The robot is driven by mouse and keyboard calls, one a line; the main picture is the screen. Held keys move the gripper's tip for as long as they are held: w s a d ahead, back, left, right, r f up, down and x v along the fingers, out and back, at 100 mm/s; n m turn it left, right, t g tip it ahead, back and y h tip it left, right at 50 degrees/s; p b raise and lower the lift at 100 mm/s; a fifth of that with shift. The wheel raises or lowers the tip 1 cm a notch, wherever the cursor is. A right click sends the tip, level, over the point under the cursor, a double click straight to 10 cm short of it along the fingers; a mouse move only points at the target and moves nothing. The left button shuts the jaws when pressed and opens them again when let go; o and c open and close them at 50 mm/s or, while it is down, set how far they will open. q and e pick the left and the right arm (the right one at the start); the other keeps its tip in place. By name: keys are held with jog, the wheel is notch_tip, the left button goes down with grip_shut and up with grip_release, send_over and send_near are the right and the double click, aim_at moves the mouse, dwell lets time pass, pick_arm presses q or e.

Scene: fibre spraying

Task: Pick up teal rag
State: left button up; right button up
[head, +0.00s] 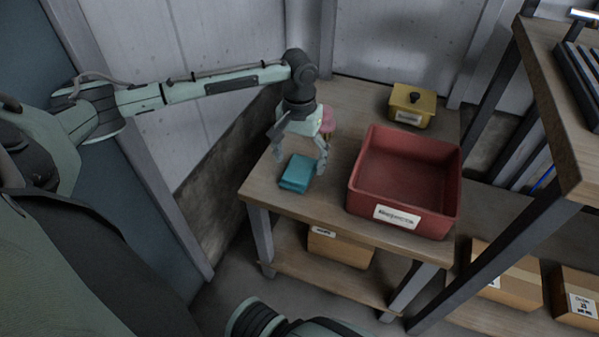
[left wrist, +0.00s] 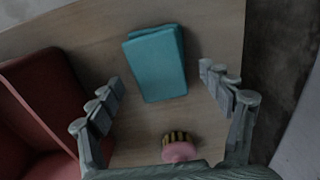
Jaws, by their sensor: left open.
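The teal rag (head: 298,174) lies folded on the wooden table (head: 290,204), near its left front corner. My left gripper (head: 300,165) is open above the rag, with its fingers pointing down. In the left wrist view the rag (left wrist: 157,63) lies ahead of the open left gripper (left wrist: 160,88), roughly in line with the gap between the fingertips. The fingers do not appear to touch it. My right gripper is not in view.
A red bin (head: 405,180) stands on the table to the right of the rag. A pink-topped object (head: 328,121) stands close behind the gripper; it also shows in the left wrist view (left wrist: 179,149).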

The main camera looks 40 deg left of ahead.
aim_at(299, 167)
pick_arm(q)
jog(key=shift+f, duration=1.4)
jog(key=c, duration=1.2)
jog(key=shift+c, duration=0.2)
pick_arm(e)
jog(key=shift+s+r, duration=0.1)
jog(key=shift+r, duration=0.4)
pick_arm(q)
jog(key=shift+r, duration=0.15)
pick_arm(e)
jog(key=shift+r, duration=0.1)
pick_arm(q)
notch_tip(299, 167, up, 3)
jog(key=p, duration=0.3)
jog(key=shift+p, duration=0.4)
notch_tip(299, 167, up, 2)
jog(key=p, duration=0.3)
jog(key=shift+r, duration=0.25)
notch_tip(299, 167, up, 2)
jog(key=shift+r, duration=1.15)
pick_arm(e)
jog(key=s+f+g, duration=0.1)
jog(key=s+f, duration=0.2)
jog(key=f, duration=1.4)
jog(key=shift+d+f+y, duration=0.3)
